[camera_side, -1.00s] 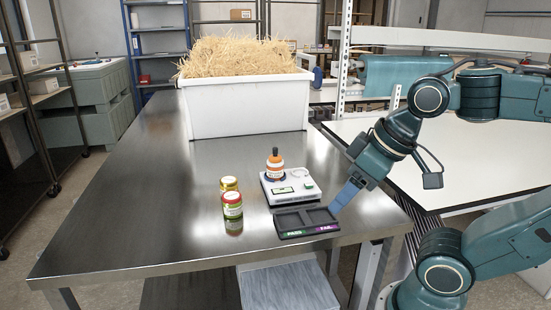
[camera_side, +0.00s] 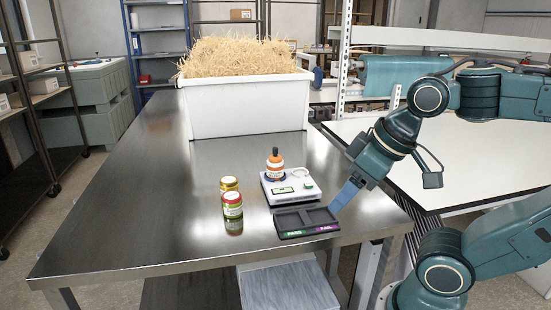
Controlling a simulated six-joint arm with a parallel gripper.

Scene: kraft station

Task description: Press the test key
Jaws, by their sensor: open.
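A white tester (camera_side: 286,202) stands on the steel table. It has a small display (camera_side: 285,190) and a green round key (camera_side: 307,185) at its right, which I take as the test key. An orange bottle (camera_side: 275,169) with a dark dropper top stands upright on the tester. My gripper (camera_side: 335,210) points down and left, to the right of the tester and over the right end of the tray. It is open with nothing seen in it, and it is apart from the key.
A dark two-part tray (camera_side: 305,233) marked PASS and FAIL lies in front of the tester. A white bin (camera_side: 248,108) of straw stands behind. The table's left side is clear.

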